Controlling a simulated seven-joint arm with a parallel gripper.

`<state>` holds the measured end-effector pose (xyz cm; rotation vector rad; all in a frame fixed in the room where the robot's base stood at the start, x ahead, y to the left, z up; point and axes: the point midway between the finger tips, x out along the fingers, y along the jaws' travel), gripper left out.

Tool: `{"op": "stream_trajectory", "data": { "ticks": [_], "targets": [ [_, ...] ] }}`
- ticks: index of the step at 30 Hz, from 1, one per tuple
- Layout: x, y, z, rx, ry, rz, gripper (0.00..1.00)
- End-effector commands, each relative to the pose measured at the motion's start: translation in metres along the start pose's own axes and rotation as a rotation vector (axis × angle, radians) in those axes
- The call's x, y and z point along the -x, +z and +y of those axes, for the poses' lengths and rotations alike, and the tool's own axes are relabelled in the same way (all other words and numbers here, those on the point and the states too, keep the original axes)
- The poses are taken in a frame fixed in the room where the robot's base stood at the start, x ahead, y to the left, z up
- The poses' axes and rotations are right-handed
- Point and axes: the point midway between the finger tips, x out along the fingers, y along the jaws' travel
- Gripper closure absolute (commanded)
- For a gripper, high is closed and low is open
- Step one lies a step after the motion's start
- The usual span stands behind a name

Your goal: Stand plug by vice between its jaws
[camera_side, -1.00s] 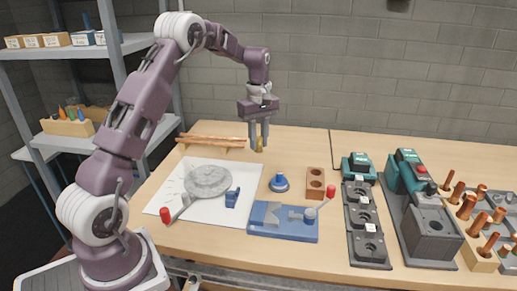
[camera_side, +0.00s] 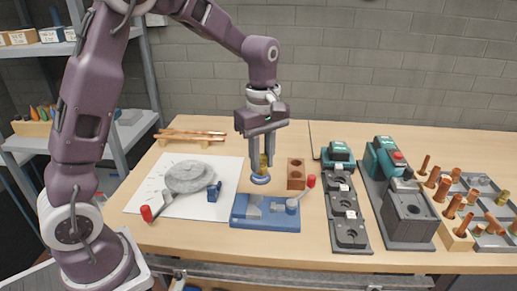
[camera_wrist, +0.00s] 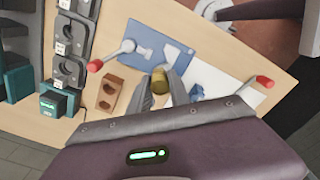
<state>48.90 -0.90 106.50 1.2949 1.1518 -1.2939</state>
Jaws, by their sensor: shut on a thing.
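The brass plug (camera_side: 264,162) is held between the fingertips of my gripper (camera_side: 263,157), above the bench behind the vice. In the wrist view the plug (camera_wrist: 160,80) shows end-on between the two fingers (camera_wrist: 165,88). The vice (camera_side: 262,222) is a blue plate with grey jaws and a red-knobbed lever, lying in front of and below the gripper. It also shows in the wrist view (camera_wrist: 140,36), beyond the plug. The plug is apart from the jaws. Its lower end is partly hidden by fingers.
A blue round-based piece (camera_side: 260,180) stands under the gripper, behind the vice. A brown two-hole block (camera_side: 296,172) is close on the right. A white sheet with a grey disc (camera_side: 190,177) lies left. Grey fixtures (camera_side: 349,234) stand further right.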

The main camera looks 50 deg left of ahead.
Motion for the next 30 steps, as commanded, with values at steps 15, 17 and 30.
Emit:
{"op": "stream_trajectory", "data": {
  "ticks": [15,17,30],
  "targets": [
    [-0.019,-0.001,0.000,0.000,-0.002,-0.001,1.00],
    [-0.023,-0.001,0.000,0.001,-0.003,-0.001,1.00],
    [-0.051,-0.001,0.000,0.000,-0.002,-0.001,1.00]
  ]
}}
